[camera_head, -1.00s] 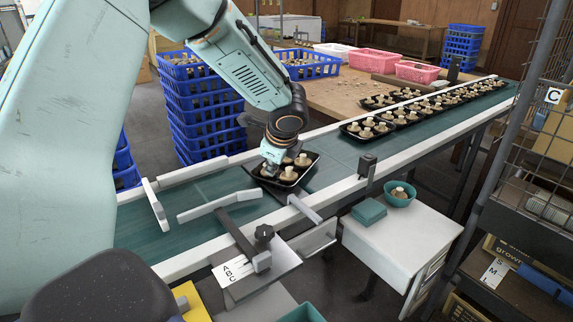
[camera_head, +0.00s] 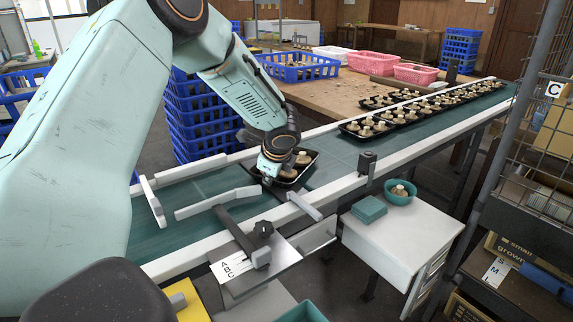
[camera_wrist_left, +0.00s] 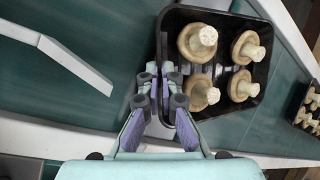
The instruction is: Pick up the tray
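A black tray (camera_head: 298,179) holding several pale brown mushrooms lies on the green conveyor. It also shows in the left wrist view (camera_wrist_left: 226,62), right of centre. My left gripper (camera_head: 266,178) is at the tray's left edge. In the left wrist view its fingertips (camera_wrist_left: 160,72) point down on either side of the tray's left rim, a narrow gap between them. The gripper looks partly open; I cannot tell whether the fingers touch the rim. My right gripper is not in view.
More filled trays (camera_head: 420,108) stand up the conveyor (camera_head: 345,150). White guide bars (camera_head: 217,203) lie left of the tray. A white side table (camera_head: 400,235) holds a teal bowl (camera_head: 400,192). Blue crates (camera_head: 200,125) are stacked behind the conveyor.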

